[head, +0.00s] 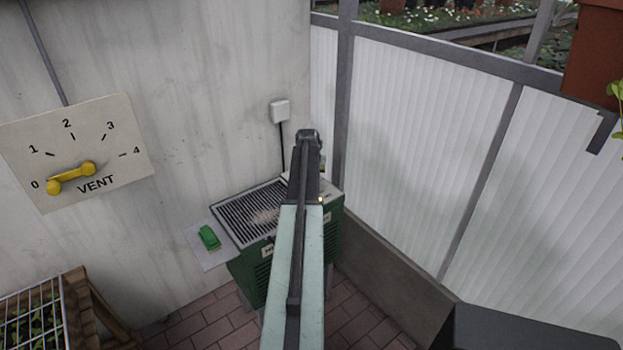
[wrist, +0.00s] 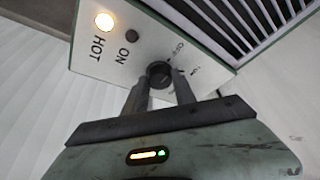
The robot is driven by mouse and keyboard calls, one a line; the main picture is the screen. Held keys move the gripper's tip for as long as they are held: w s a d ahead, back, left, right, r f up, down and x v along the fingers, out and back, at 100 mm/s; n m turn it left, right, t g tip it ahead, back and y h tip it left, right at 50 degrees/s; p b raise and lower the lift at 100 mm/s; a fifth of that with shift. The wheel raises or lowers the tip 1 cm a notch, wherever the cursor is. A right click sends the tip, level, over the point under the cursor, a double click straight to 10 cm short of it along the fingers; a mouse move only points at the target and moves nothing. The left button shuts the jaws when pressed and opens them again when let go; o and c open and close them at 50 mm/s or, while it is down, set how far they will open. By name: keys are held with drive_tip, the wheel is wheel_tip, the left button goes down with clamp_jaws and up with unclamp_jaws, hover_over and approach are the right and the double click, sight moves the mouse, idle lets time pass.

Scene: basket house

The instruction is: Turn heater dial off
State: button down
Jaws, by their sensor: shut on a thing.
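The heater (head: 275,225) is a green box with a slatted top grille, standing by the wall in the head view. Its pale control panel (wrist: 100,50) fills the upper part of the wrist view, tilted, with the words HOT, ON and OFF. The round black heater dial (wrist: 159,72) sits on this panel near the OFF mark; its exact pointing is hard to read. My gripper (wrist: 160,88) has one finger on each side of the dial and is shut on it. An orange lamp (wrist: 104,21) glows beside HOT. In the head view my arm hides the dial and fingertips.
A VENT plate (head: 75,150) with a yellow lever at 0 hangs on the left wall. A wooden crate (head: 92,310) stands lower left. White ribbed panels (head: 425,120) close off the right.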

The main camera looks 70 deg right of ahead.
drive_tip(key=shift+s+a, duration=0.1)
drive_tip(key=c, duration=1)
unclamp_jaws()
drive_tip(key=p+v, duration=0.7)
drive_tip(key=v, duration=0.1)
drive_tip(key=shift+f, duration=0.15)
